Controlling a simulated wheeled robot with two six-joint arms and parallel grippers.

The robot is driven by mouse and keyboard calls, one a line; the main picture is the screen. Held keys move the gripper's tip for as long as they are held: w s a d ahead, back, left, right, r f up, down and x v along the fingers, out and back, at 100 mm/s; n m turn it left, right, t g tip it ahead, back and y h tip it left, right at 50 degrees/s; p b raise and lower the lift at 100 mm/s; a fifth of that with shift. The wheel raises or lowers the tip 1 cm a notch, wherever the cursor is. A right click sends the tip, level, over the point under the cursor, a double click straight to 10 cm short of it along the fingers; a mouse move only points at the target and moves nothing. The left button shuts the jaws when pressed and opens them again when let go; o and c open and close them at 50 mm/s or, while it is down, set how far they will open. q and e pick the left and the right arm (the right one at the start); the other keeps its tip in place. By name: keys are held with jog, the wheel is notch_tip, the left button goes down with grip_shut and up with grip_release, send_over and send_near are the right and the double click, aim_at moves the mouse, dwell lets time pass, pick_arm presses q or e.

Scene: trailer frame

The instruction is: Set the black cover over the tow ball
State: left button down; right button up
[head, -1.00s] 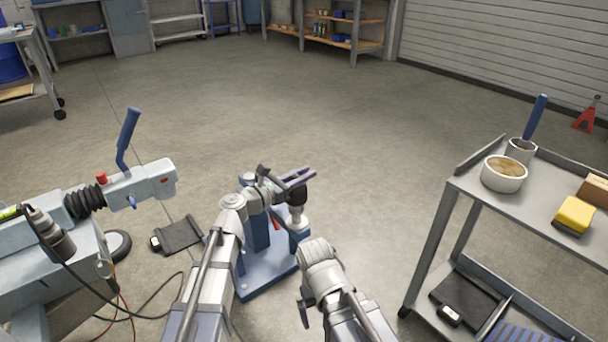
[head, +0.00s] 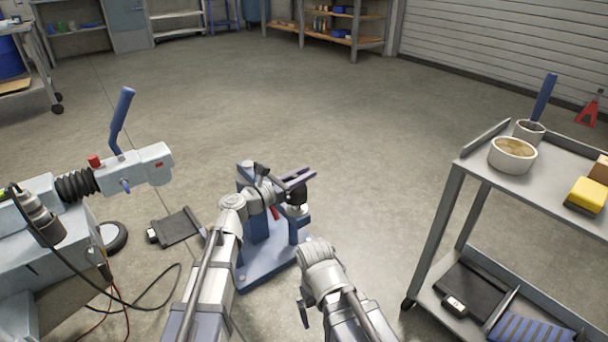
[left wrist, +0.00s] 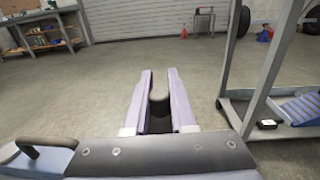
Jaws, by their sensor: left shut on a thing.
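My left gripper (head: 298,180) is shut on the black cover (head: 297,196), a small dark cap that hangs below its fingers. In the left wrist view the cover (left wrist: 158,101) sits between the two purple fingers (left wrist: 160,98). The tow ball (head: 299,209) is silvery and stands on a post of the blue stand (head: 270,266). The cover is right over the ball and hides its upper part; I cannot tell whether they touch. My right gripper (head: 303,313) shows only as a dark edge-on part, to the right of and nearer than the stand.
The grey trailer coupler (head: 145,165) with a blue lever juts in from the left. A black flat thing (head: 176,227) and cables lie on the floor. A grey cart (head: 485,160) with a bowl (head: 512,154) and a yellow block (head: 587,194) stands right.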

pick_arm(q)
jog(key=c, duration=0.7)
grip_release()
jog(key=shift+v, duration=3.9)
